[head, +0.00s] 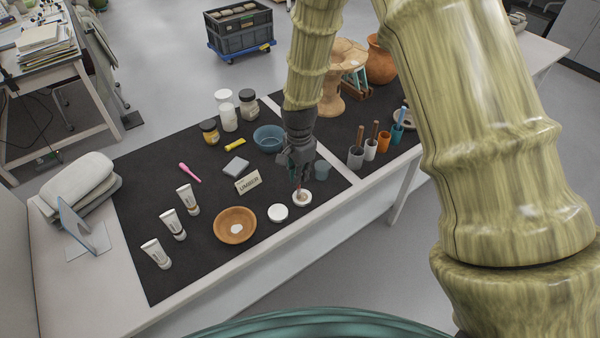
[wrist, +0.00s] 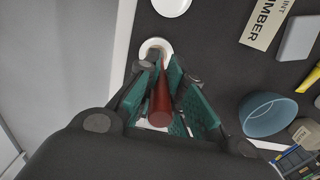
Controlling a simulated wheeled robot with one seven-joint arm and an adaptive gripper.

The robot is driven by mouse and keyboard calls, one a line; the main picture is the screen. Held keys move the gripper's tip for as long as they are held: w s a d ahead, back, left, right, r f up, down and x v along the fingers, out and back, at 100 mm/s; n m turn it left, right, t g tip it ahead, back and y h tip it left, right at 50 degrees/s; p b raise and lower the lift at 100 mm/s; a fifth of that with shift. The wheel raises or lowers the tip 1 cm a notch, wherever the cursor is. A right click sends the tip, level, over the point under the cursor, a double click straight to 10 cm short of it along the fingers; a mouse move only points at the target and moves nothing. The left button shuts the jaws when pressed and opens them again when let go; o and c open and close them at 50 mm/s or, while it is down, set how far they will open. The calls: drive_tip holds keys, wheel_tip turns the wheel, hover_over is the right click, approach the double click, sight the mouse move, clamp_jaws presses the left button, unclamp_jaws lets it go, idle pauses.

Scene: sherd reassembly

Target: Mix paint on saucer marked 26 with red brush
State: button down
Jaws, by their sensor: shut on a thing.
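My gripper (head: 299,160) is shut on the red brush (wrist: 161,100), which it holds pointing down. In the wrist view the brush's dark red handle lies between the green finger pads. A small round white saucer (head: 302,198) with a brownish patch is right under the gripper, and it also shows beyond the fingertips in the wrist view (wrist: 152,44). The brush's lower end is over this saucer; I cannot tell whether it touches. A second white saucer (head: 278,213) lies just to the left. No number can be read on either saucer.
An UMBER card (head: 248,182), a grey block (head: 236,166) and a blue bowl (head: 268,138) lie behind. An orange-brown dish (head: 235,225) and paint tubes (head: 173,225) are left. Brush pots (head: 356,157) stand right.

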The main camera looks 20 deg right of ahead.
drive_tip(key=shift+d, duration=1.15)
drive_tip(key=shift+r+p, duration=2.1)
drive_tip(key=shift+r, duration=0.4)
drive_tip(key=d+r+p, duration=0.1)
drive_tip(key=d+p, duration=0.1)
drive_tip(key=d, duration=0.4)
drive_tip(key=shift+r, duration=0.35)
